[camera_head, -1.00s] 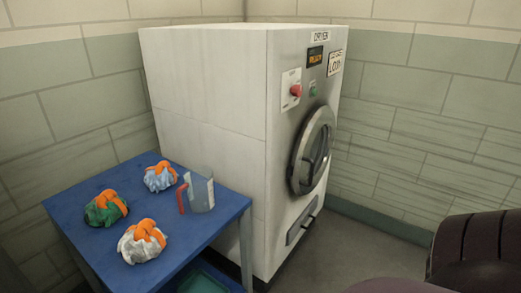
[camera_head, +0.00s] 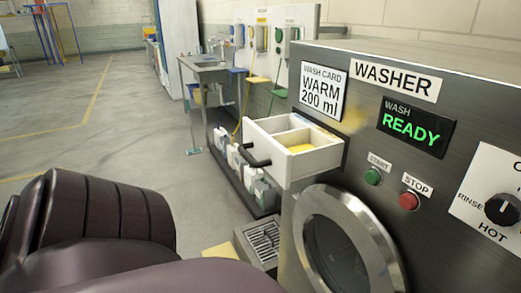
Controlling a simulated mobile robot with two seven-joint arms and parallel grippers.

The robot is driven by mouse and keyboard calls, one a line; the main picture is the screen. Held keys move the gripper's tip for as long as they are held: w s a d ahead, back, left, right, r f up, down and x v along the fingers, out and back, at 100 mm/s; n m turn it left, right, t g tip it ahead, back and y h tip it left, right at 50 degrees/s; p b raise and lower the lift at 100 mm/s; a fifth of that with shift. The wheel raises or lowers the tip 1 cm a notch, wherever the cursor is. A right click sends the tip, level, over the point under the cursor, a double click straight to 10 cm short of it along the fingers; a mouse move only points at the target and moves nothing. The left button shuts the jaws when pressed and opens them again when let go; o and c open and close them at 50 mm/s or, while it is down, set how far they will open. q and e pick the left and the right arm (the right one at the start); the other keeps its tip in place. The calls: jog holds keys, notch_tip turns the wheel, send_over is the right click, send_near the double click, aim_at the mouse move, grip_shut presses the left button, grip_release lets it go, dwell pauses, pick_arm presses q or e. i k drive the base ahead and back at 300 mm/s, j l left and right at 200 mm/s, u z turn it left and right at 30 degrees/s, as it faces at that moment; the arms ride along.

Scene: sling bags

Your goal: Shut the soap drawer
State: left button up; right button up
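The white soap drawer (camera_head: 290,158) sticks out of the front of the washer (camera_head: 440,95), at the upper left of its face. It is open and shows its compartments from above; yellow stuff lies in the front one. A dark handle (camera_head: 253,156) is on the drawer's front. Neither of my grippers is in view; only dark parts of my own body show at the lower left.
The round washer door (camera_head: 347,245) is below the drawer. START (camera_head: 373,176) and STOP (camera_head: 409,200) buttons and a dial (camera_head: 502,209) are to the right. Several bottles (camera_head: 262,192) stand on a low rack behind the drawer. A floor grate (camera_head: 262,240) lies beside the washer. Open floor is at left.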

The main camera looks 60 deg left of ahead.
aim_at(291, 148)
jog(key=u, duration=1.9)
